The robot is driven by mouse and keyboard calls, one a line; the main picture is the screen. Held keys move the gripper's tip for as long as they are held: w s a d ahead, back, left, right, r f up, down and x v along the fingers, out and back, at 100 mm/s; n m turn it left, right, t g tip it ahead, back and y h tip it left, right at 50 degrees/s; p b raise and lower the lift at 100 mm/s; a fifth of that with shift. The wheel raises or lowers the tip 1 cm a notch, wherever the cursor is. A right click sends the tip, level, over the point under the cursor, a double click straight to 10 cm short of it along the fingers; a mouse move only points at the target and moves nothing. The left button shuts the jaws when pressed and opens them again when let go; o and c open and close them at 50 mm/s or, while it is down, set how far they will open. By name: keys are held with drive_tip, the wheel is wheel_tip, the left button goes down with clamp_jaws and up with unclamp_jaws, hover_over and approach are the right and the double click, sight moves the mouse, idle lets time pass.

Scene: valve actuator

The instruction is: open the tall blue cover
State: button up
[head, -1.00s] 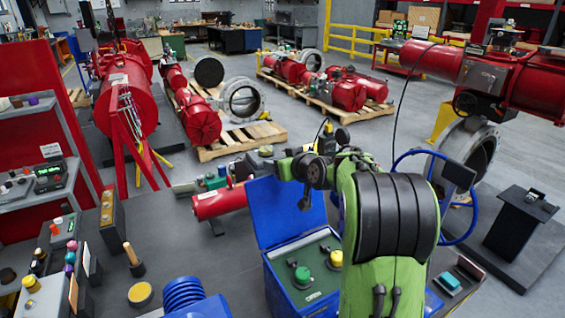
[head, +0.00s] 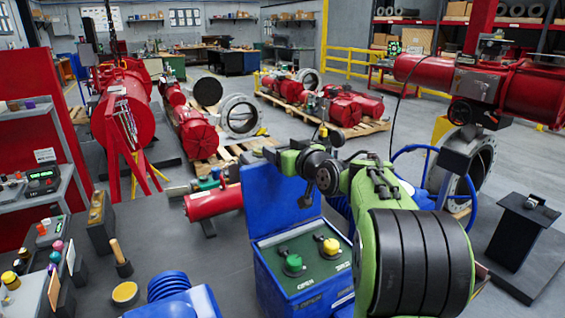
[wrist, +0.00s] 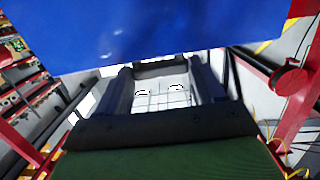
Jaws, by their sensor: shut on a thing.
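The tall blue cover (head: 275,205) stands raised, nearly upright, at the back of a blue box (head: 290,290). Under it the green panel (head: 322,262) shows a green button (head: 292,264) and a yellow button (head: 331,247). My gripper (head: 305,199) is at the cover's upper right part, shut on it; the exact contact is hard to see. In the wrist view a large blue surface, likely the cover, fills the top, and the dark parts of my gripper (wrist: 160,85) show below it. A green surface fills the bottom.
A blue ribbed part (head: 175,286), a yellow-topped disc (head: 125,293) and a wooden-handled tool (head: 119,255) are left of the box. A large red actuator with a valve (head: 465,160) stands at the right.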

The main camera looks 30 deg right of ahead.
drive_tip(key=o, duration=1.5)
drive_tip(key=shift+w, duration=0.1)
drive_tip(key=s+b, duration=0.1)
drive_tip(key=s, duration=0.4)
drive_tip(key=s+r+b, duration=0.1)
drive_tip(key=s, duration=0.4)
drive_tip(key=s+r, duration=0.1)
drive_tip(key=s, duration=0.4)
drive_tip(key=shift+s+d+r+b, duration=0.1)
drive_tip(key=shift+s+d+b, duration=0.1)
drive_tip(key=shift+s+b, duration=0.2)
